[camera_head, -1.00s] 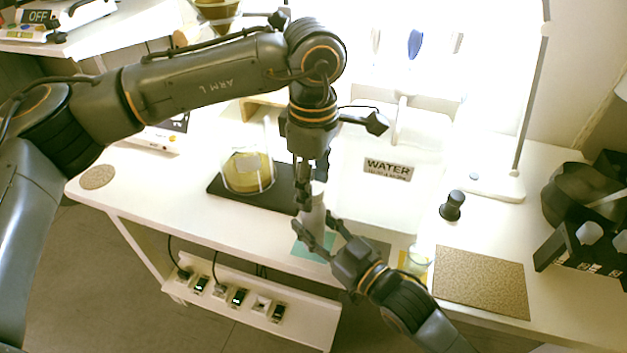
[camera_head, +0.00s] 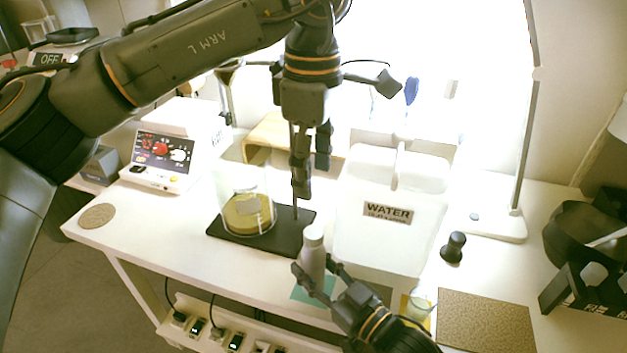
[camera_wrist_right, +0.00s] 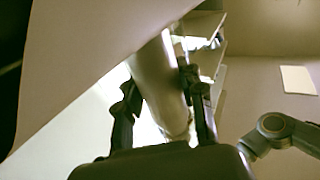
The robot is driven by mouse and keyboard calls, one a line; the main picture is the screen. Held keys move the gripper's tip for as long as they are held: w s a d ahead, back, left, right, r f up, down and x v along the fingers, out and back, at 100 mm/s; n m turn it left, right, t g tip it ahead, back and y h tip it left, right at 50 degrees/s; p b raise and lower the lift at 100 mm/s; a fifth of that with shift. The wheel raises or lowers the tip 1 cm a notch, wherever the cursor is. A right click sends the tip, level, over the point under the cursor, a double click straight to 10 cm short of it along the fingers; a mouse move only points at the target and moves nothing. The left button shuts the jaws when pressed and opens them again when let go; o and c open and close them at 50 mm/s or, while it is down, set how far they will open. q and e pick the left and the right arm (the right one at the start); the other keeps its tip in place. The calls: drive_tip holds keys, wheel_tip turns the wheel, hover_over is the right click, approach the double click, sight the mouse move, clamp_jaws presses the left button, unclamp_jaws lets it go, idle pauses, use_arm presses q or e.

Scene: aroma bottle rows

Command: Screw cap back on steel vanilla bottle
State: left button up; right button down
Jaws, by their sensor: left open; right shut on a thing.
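The steel bottle (camera_head: 313,260) stands about upright near the front of the white table, with a paler cap-like top (camera_head: 314,234) on it. I cannot tell how tightly that top sits. My right gripper (camera_head: 318,274) is shut around the bottle's body from the front. The right wrist view shows the grey bottle (camera_wrist_right: 160,80) between the fingers of my right gripper (camera_wrist_right: 163,98). My left gripper (camera_head: 311,172) points down, open and empty, above the bottle and apart from it.
A white water tank (camera_head: 390,225) stands just right of and behind the bottle. A glass jar (camera_head: 247,205) on a black base (camera_head: 282,236) stands to the left. A teal mat (camera_head: 302,293) lies beside the bottle. A black stopper (camera_head: 453,247) and cork mat (camera_head: 483,315) are at right.

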drive_tip(key=c, duration=0.7)
unclamp_jaws()
drive_tip(key=shift+c, duration=0.2)
drive_tip(key=v, duration=1.2)
